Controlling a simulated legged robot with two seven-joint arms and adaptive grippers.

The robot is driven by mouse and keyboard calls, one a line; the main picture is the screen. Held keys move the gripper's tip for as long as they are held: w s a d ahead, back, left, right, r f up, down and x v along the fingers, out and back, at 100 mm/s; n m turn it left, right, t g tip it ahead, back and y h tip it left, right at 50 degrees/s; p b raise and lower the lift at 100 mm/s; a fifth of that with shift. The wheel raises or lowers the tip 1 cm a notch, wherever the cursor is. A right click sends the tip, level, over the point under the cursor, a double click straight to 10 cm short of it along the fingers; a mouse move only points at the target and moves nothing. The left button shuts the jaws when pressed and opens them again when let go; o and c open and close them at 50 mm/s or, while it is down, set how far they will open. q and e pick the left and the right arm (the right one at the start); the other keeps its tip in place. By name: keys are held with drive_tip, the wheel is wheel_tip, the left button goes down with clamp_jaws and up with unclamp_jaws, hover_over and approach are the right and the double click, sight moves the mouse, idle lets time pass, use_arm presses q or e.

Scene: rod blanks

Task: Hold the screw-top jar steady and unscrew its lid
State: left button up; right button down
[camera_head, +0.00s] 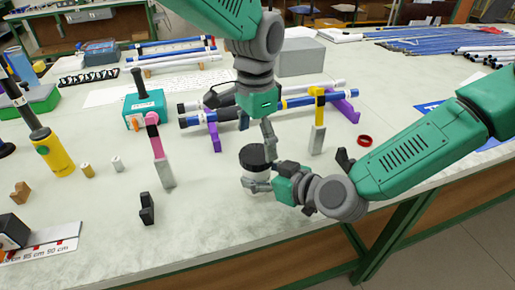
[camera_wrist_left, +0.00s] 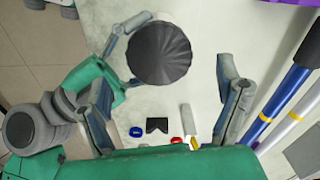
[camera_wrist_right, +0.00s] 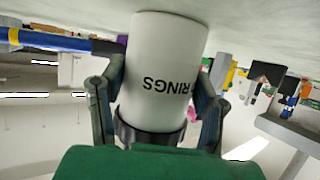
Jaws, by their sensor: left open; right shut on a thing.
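The screw-top jar (camera_head: 256,187) stands upright on the table, white with a black ribbed lid (camera_head: 256,156). The lid is on the jar; it also shows from above in the left wrist view (camera_wrist_left: 160,52). My right gripper (camera_head: 258,182) is shut on the white body from the right. In the right wrist view the jar (camera_wrist_right: 160,65) appears upside down between the fingers, with "RINGS" printed on it. My left gripper (camera_head: 258,138) is open above the lid, pointing down. In the left wrist view its fingers are wide apart and do not touch the lid.
Behind the jar, blue and white rods (camera_head: 290,102) lie on purple supports. A yellow-topped block (camera_head: 318,122) and a red ring (camera_head: 365,140) are to the right. A pink-topped block (camera_head: 159,150) and a small black block (camera_head: 147,208) are to the left. The table in front is clear.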

sight(257, 153)
use_arm(q)
drive_tip(key=shift+r, duration=0.3)
drive_tip(key=shift+c, duration=0.4)
wheel_tip(257, 153, up, 2)
drive_tip(key=m, duration=0.4)
drive_tip(key=shift+s+d+m, duration=0.1)
drive_tip(key=shift+s+m, duration=0.05)
drive_tip(key=shift+m, duration=0.15)
drive_tip(key=shift+r+m, duration=0.45)
drive_tip(key=shift+m, duration=0.65)
wheel_tip(257, 153, down, 8)
drive_tip(key=shift+r, duration=0.2)
drive_tip(key=c, duration=1.2)
drive_tip(key=n, duration=0.9)
drive_tip(key=shift+n, duration=0.3)
